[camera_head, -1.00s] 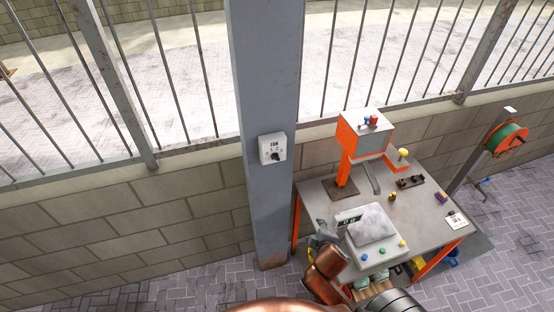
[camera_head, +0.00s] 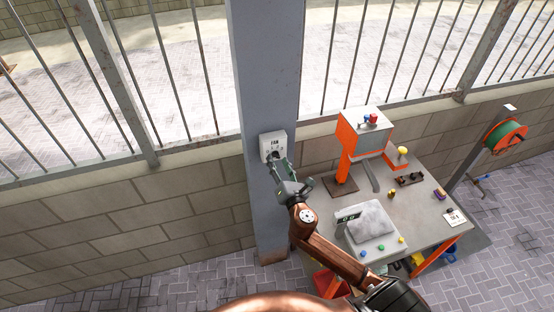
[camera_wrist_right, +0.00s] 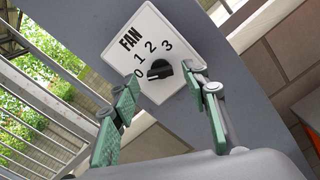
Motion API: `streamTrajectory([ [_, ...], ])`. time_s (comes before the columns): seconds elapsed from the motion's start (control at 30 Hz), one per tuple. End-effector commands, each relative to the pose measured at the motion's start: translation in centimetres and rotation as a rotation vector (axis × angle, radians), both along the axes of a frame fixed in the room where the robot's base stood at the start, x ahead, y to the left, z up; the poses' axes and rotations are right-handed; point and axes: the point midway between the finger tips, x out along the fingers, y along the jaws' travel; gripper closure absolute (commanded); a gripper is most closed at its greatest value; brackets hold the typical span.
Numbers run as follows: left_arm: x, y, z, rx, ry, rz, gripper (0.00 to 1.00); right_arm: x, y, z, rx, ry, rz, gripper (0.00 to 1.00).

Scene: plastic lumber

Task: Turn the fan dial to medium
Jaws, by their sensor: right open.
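The white fan box (camera_head: 272,142) is fixed to the grey post. It also shows in the right wrist view (camera_wrist_right: 178,38), with the word FAN and the marks 0, 1, 2 and 3. Its black dial (camera_wrist_right: 159,70) has its handle roughly level in that tilted picture, with one end towards the 0. My right gripper (camera_head: 276,163) is just below the box in the head view. In the wrist view its green-padded fingers (camera_wrist_right: 158,100) are spread, one on each side in front of the dial, with nothing between them. My left gripper does not show.
The grey post (camera_head: 268,80) stands before a block wall (camera_head: 150,215) with a barred fence. To the right, a metal workbench (camera_head: 425,215) holds an orange-framed machine (camera_head: 362,135) and a scale with a grey bag (camera_head: 373,221). A green hose reel (camera_head: 505,137) is farther right.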

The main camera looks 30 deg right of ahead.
Motion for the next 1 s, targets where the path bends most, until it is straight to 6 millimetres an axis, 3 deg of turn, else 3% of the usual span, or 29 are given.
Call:
streamTrajectory([
  [0.13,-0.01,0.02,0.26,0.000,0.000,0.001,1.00,1.21,-0.30,0.00,0.002,0.000,-0.001,0.58],
  [0.47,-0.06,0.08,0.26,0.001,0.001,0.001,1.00,1.48,-0.39,-0.09,0.003,0.001,0.000,0.59],
  [1.0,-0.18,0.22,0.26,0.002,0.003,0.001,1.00,1.46,-0.38,-0.09,0.003,0.001,-0.001,0.96],
])
